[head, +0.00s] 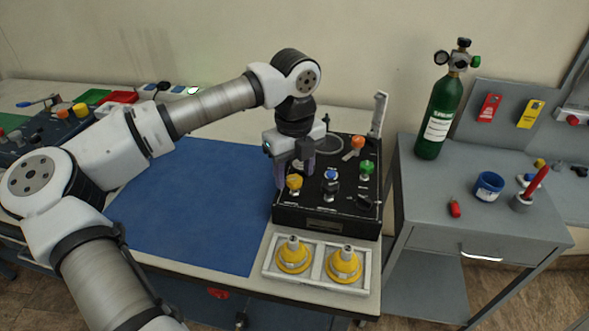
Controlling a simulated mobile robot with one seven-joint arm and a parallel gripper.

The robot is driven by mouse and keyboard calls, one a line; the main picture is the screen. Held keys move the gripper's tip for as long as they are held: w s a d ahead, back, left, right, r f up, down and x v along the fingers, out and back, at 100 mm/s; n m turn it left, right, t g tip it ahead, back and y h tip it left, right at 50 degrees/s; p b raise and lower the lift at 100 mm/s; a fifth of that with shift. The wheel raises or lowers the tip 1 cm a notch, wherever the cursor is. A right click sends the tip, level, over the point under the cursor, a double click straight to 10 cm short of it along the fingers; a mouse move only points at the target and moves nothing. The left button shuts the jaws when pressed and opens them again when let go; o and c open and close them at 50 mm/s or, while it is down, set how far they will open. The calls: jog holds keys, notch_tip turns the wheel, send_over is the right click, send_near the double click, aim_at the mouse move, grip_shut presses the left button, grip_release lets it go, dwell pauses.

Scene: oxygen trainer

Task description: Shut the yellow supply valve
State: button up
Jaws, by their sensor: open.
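The yellow supply valve (295,182) is a yellow knob at the left front of the top of a black trainer box (325,219). My gripper (294,172) hangs pointing down over the left part of the box, with its fingers close to the yellow valve. The fingers are apart and I see nothing held between them. I cannot tell whether a finger touches the valve. The back left of the panel is hidden behind my gripper.
Orange (358,142) and green (367,167) knobs and black knobs share the panel. Two yellow domed parts sit in a white tray (317,284) in front. A blue mat (185,215) lies left. A green cylinder (437,118) stands on the grey cabinet (425,205) at right.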

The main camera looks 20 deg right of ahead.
jog(key=shift+f, duration=0.5)
jog(key=c, duration=1)
